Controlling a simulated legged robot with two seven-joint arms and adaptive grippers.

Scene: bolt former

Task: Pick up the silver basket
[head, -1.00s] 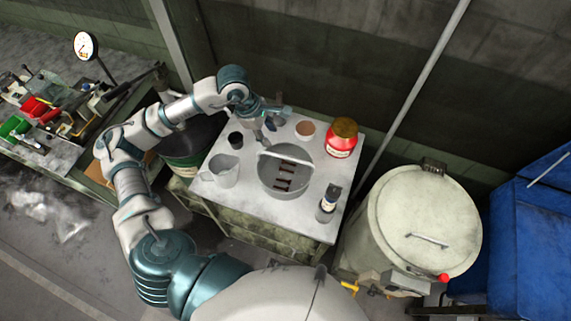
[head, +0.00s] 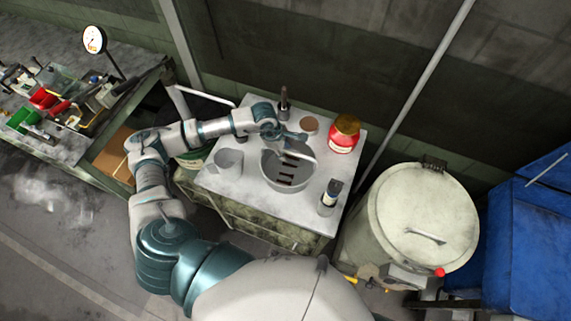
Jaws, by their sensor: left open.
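The silver basket (head: 271,180) stands on the small table, a round metal pail with dark reddish-brown slats showing inside. Its handle arches over the top, and the near-right part of it shows. My left gripper (head: 293,137) is over the far rim of the basket, close to the handle. It is open. The fingers partly cover the handle and far rim, so I cannot tell whether they touch it. My right gripper is out of view.
On the table (head: 225,187), a grey jug (head: 229,161) stands left, a red jar (head: 343,136) back right, a small bottle (head: 330,198) front right, and a brown-topped cup (head: 309,124) and dark slim object (head: 284,97) behind. A large lidded drum (head: 420,220) stands to the right.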

